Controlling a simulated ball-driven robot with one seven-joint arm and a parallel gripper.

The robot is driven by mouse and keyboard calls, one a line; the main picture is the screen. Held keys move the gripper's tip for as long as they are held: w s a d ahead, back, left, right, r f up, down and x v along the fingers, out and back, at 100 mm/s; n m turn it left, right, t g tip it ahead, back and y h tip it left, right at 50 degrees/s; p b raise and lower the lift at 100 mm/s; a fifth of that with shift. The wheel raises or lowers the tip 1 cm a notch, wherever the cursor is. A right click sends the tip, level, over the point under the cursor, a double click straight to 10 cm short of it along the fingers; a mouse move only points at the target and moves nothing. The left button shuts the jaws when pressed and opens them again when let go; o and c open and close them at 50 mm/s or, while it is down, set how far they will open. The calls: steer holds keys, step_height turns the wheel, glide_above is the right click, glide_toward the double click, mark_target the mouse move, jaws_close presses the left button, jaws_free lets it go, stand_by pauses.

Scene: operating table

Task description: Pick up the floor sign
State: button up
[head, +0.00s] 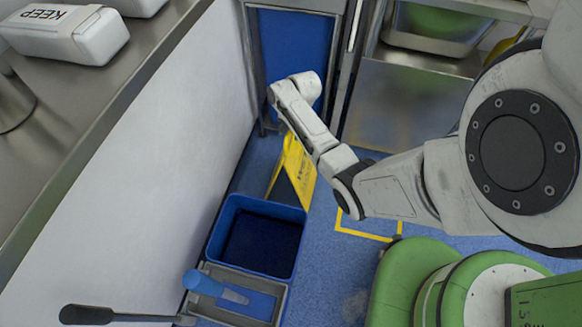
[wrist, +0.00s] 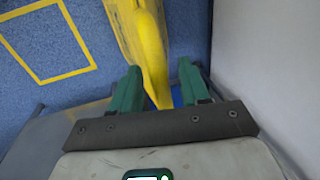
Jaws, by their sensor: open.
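The yellow floor sign (head: 297,168) stands on the blue floor beyond the blue bin, partly hidden behind my arm in the head view. In the wrist view the yellow sign (wrist: 146,45) fills the top centre, and its edge reaches down between the two green fingers of my gripper (wrist: 161,85). The fingers are apart, with a gap visible on either side of the sign's edge. I cannot tell whether either finger touches it. In the head view my gripper itself is hidden behind the end of my arm.
A blue bin (head: 257,200) stands just in front of the sign, with a grey tray (head: 272,302) nearer. A white wall panel (head: 165,130) runs along the left. Metal shelving (head: 405,95) stands at the back. A yellow square outline (head: 365,235) marks open floor to the right.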

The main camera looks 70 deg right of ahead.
steer(key=shift+c, duration=0.3)
jaws_close()
steer(key=shift+r, duration=0.1)
stand_by(0.9)
